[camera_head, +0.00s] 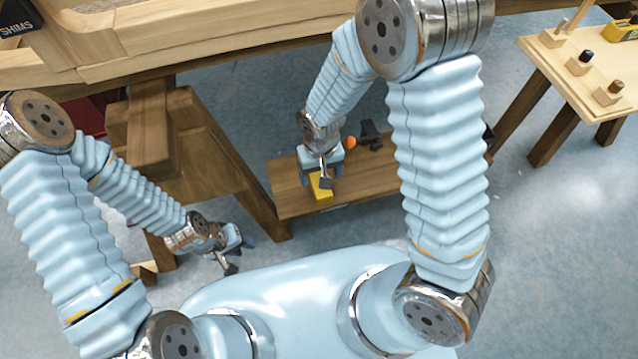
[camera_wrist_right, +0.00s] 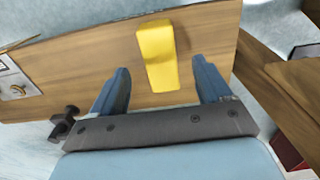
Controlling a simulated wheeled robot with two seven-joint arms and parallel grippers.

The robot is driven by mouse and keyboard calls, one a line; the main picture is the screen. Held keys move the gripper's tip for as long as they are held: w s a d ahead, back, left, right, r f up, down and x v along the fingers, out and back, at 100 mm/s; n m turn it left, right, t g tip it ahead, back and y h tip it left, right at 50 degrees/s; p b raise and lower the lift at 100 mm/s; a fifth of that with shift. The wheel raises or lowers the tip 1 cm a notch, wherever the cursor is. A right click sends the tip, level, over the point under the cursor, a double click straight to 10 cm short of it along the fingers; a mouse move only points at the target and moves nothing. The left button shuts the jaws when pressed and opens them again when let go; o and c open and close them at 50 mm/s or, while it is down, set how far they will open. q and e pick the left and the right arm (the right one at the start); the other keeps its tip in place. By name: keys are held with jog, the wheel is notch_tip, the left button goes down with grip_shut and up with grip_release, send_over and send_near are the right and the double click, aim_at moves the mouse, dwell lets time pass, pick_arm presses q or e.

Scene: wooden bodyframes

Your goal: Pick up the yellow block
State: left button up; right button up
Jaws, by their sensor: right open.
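The yellow block (camera_head: 321,191) lies on a low wooden shelf (camera_head: 292,202) below the workbench. In the right wrist view the yellow block (camera_wrist_right: 157,55) is a long piece lying on the brown board, between and just beyond the fingertips. My right gripper (camera_head: 324,182) is over the block in the head view and partly hides it. In the right wrist view my right gripper (camera_wrist_right: 161,68) is open, with a blue finger on each side of the block and gaps between. My left gripper (camera_head: 240,254) hangs empty at lower left, its fingers apart, away from the block.
A small orange ball-like thing (camera_head: 350,142) and a dark object (camera_head: 370,134) are on the shelf behind my right gripper. The wooden bench leg (camera_head: 240,178) stands between my arms. A light wooden table (camera_head: 575,75) with pegs stands at upper right. Open floor lies at right.

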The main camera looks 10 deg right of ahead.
aim_at(322, 197)
notch_tip(322, 197, down, 6)
jog(key=shift+f+b, duration=0.2)
jog(key=shift+b, duration=0.1)
jog(key=c, duration=1.2)
jog(key=shift+r, duration=0.1)
